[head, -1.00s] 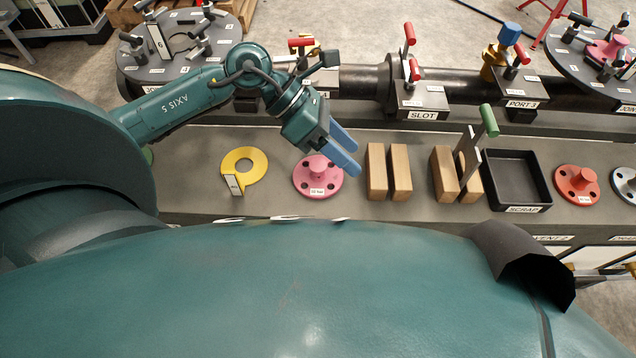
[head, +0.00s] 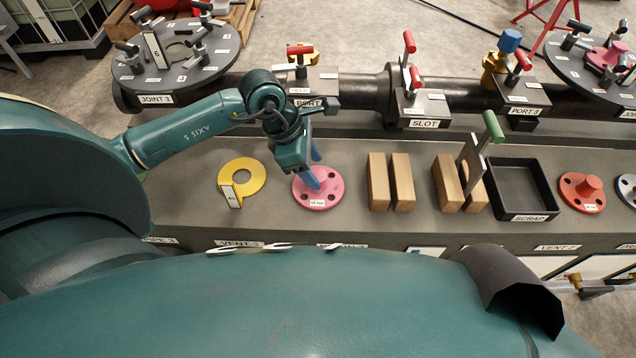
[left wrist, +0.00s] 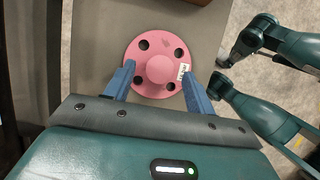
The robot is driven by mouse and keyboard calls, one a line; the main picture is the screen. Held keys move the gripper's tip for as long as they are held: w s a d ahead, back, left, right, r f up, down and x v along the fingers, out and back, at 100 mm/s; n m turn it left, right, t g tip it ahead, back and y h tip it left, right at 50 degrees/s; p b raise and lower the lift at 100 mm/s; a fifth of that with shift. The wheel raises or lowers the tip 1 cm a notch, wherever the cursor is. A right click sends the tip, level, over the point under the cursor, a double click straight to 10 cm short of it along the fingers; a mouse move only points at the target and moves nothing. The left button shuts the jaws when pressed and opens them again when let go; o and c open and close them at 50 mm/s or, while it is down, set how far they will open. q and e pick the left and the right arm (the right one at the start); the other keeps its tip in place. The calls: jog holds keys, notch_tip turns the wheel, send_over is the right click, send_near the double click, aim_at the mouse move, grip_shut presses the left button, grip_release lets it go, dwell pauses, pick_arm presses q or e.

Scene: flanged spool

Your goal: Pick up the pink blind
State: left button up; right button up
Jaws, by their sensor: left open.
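The pink blind (head: 319,190) is a round flange with several bolt holes, a raised centre knob and a small white label. It lies flat on the grey bench. In the left wrist view, the blind (left wrist: 158,52) shows whole, with the knob between the two spread fingers of my left gripper (left wrist: 159,82). The fingers are open and hold nothing. I cannot tell how far the fingertips are above the blind. My right gripper is not in the head view.
A yellow ring (head: 250,178) with a tag lies left of the blind. Wooden blocks (head: 390,182) stand to its right, then a black scrap tray (head: 546,195) and an orange flange (head: 580,190). A dark pipe (head: 350,92) with clamps runs behind the bench.

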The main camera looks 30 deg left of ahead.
pick_arm(q)
jog(key=x, duration=0.3)
jog(key=shift+d+f, duration=0.1)
jog(key=shift+f, duration=0.2)
grip_shut()
dwell(0.3)
jog(key=shift+r, duration=0.15)
